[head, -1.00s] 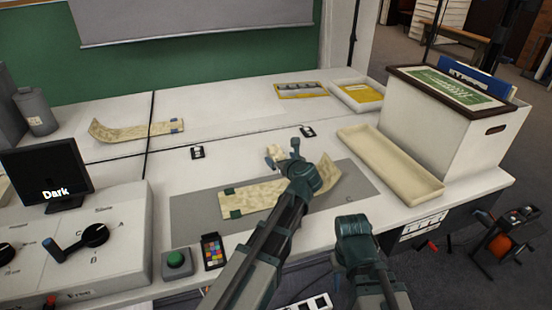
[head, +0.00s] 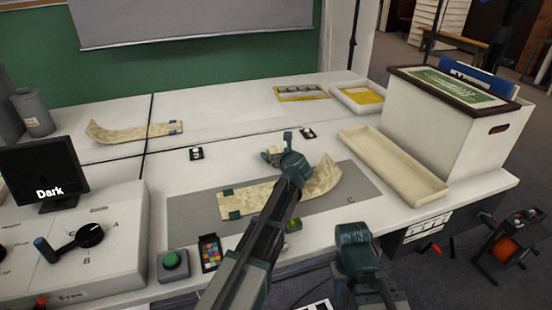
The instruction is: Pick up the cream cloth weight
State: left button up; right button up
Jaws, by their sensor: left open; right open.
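A small cream object (head: 272,150), which looks like the cream cloth weight, lies on the white table just beyond the grey mat (head: 190,213). It is partly hidden by my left gripper (head: 279,147), which is open right at it. I cannot tell whether the fingers touch it or stand around it. My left forearm crosses the mat and a curled cream strip (head: 252,200) that has a dark green clip at its left end. My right gripper (head: 353,234) is open and empty at the table's front edge, well apart from the weight.
A long cream tray (head: 395,165) and a large white box (head: 440,125) stand at the right. A second strip (head: 135,133) lies at the back left. A control panel (head: 110,235) and monitor (head: 45,172) fill the left. A small green item (head: 293,224) lies beside my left forearm.

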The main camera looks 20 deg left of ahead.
pick_arm(q)
jog(key=shift+c, duration=0.3)
grip_shut()
jog(key=shift+r, duration=0.2)
dwell(0.4)
